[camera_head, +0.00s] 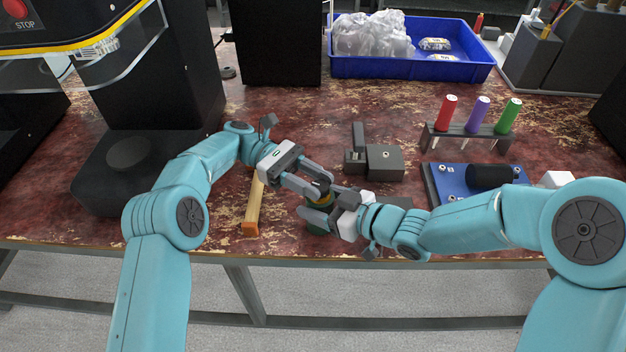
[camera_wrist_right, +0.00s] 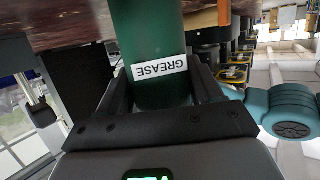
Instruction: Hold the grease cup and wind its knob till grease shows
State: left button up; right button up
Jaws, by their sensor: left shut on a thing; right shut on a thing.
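The grease cup is a dark green cylinder (camera_wrist_right: 152,38) with a white GREASE label that reads upside down in the right wrist view. My right gripper (camera_head: 320,210) is shut around the cup's body, one finger on each side. In the head view only a little of the green cup (camera_head: 317,230) shows below the fingers. My left gripper (camera_head: 321,188) comes in from the left just above the right one and is shut at the cup's top, on the knob. The knob is mostly hidden by the fingers. I cannot make out any grease.
A yellow-orange bar (camera_head: 253,208) lies under my left forearm. A dark grey block (camera_head: 382,162) stands behind the grippers. To the right are a blue board (camera_head: 436,184) and a rack (camera_head: 455,143) with red, purple and green handles. A blue tray (camera_head: 410,68) is at the back.

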aim_at(314, 182)
pick_arm(q)
jog(key=shift+r, duration=0.1)
dwell(0.3)
jog(key=o, duration=1)
jog(key=shift+o, duration=0.2)
notch_tip(314, 182, up, 10)
